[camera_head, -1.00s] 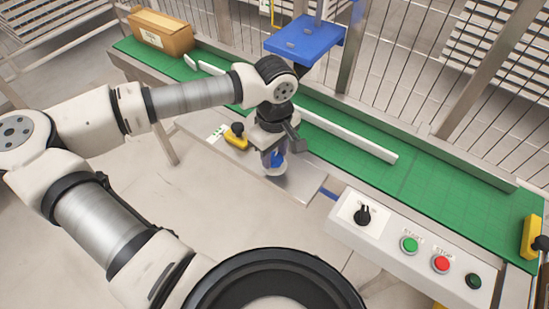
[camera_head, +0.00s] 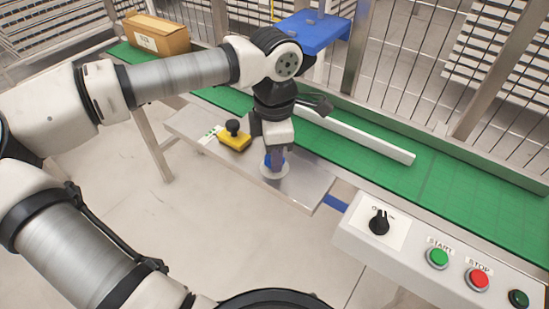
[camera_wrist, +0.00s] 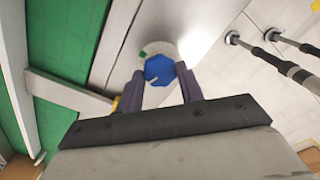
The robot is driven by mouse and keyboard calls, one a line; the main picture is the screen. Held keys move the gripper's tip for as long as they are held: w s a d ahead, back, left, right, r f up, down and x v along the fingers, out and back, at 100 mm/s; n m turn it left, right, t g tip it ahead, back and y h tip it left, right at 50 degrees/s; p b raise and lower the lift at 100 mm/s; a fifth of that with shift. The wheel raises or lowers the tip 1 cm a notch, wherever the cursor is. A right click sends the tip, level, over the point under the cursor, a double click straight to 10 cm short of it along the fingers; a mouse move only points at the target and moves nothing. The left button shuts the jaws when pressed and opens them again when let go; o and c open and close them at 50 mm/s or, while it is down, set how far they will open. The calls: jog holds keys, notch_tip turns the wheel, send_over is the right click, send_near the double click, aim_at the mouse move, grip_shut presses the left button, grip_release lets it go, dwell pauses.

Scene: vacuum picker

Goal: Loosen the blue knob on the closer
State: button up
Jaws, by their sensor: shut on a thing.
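The blue knob (camera_head: 274,160) sits on a round pale base on the grey metal shelf (camera_head: 309,186) beside the conveyor. In the wrist view the blue knob (camera_wrist: 159,70) shows as a many-sided blue shape between the fingertips. My gripper (camera_head: 273,151) reaches down over it from above and is shut on it. In the wrist view my gripper (camera_wrist: 159,78) has one dark finger on each side of the knob. The finger contact is partly hidden in the head view by the gripper body.
A yellow block with a black knob (camera_head: 234,137) stands on the shelf just left of my gripper. The green conveyor (camera_head: 450,190) with a white rail (camera_head: 365,139) runs behind. A control box (camera_head: 405,240) is at the right. A cardboard box (camera_head: 155,35) sits at the far left.

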jog(key=n+b, duration=0.3)
jog(key=n, duration=0.2)
jog(key=shift+f+n, duration=0.15)
jog(key=shift+n, duration=0.15)
jog(key=shift+n+b, duration=0.95)
jog(key=shift+n, duration=1.15)
jog(key=o, duration=1)
jog(key=shift+r, duration=0.2)
notch_tip(320, 180, up, 14)
jog(key=p, duration=0.3)
jog(key=shift+f, duration=0.1)
